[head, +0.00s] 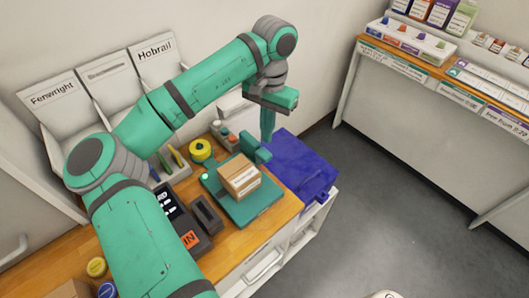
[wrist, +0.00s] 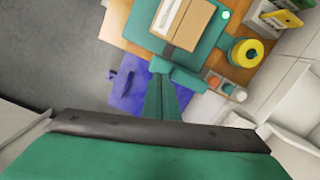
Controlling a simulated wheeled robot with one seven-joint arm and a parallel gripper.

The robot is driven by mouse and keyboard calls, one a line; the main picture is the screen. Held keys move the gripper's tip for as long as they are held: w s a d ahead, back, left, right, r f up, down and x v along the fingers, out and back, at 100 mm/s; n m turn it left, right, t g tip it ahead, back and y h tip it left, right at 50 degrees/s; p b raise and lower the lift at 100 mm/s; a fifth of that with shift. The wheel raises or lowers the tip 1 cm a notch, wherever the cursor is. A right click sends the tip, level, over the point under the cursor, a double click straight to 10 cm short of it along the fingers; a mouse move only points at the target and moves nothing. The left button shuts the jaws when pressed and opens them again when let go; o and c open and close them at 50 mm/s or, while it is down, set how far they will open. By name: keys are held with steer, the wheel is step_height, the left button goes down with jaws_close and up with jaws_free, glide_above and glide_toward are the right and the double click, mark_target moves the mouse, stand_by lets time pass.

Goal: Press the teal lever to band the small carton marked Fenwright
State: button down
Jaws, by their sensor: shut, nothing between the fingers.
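A small brown carton (head: 239,175) with a white label sits on a teal plate (head: 258,207); I cannot surely read the label. The carton (wrist: 184,22) also shows at the top of the wrist view. A teal upright part (head: 250,147), which looks like the lever side of the bander, stands behind the carton; its bar (wrist: 188,79) shows in the wrist view. My gripper (head: 267,138) is shut and empty, pointing down close beside this part. In the wrist view its fingers (wrist: 161,70) overlap the bar, so I cannot tell whether they touch.
A small green light (head: 205,176) shows at the plate's corner. A yellow tape roll (head: 201,150) stands behind the plate, a dark device (head: 183,219) to its left. Wall bins include one marked Hobrail (head: 157,62).

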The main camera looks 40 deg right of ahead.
mark_target(266, 151)
steer(key=shift+a+f, duration=0.15)
steer(key=shift+f, duration=0.85)
steer(key=shift+a+f, duration=0.1)
steer(key=shift+f, duration=0.85)
steer(key=shift+d, duration=0.1)
steer(key=shift+s+f, duration=0.1)
steer(key=shift+f, duration=1.9)
steer(key=d, duration=0.1)
steer(key=w+d+r, duration=0.1)
steer(key=shift+d, duration=0.4)
steer(key=shift+w+r, duration=0.1)
steer(key=shift+r, duration=0.05)
step_height(266, 151, up, 10)
steer(key=d, duration=0.1)
steer(key=shift+w+r, duration=0.15)
steer(key=shift+r, duration=0.1)
